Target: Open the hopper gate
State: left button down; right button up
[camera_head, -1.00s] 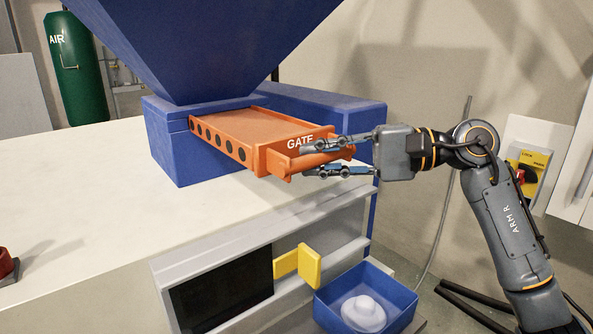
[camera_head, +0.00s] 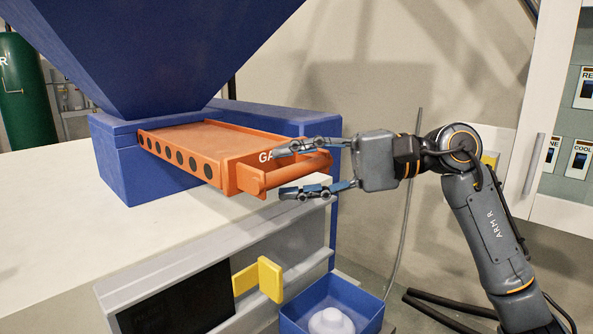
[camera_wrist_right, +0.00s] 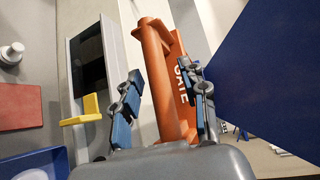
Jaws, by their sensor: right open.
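The orange gate (camera_head: 200,148) is a flat slide with a row of dark holes along its side. It sticks out of the blue block under the blue hopper (camera_head: 160,50). Its round handle bar (camera_head: 293,172) runs across its front end; it also shows in the right wrist view (camera_wrist_right: 160,85). My right gripper (camera_head: 281,170) is open, one finger above and one below the bar. In the right wrist view the bar lies between the spread fingers (camera_wrist_right: 160,80), with a gap visible on the left finger's side. My left gripper is not in view.
A yellow paddle (camera_head: 270,279) stands out from the machine's front below the gate. A blue bin (camera_head: 355,297) with a white object in it is lower down. The pale tabletop (camera_head: 60,215) at left is clear. A white cabinet (camera_head: 550,215) stands at right.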

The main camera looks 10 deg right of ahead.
jog(key=shift+d, duration=0.1)
jog(key=s+d+r, duration=0.1)
jog(key=d, duration=1)
jog(key=shift+s+d+r, duration=0.35)
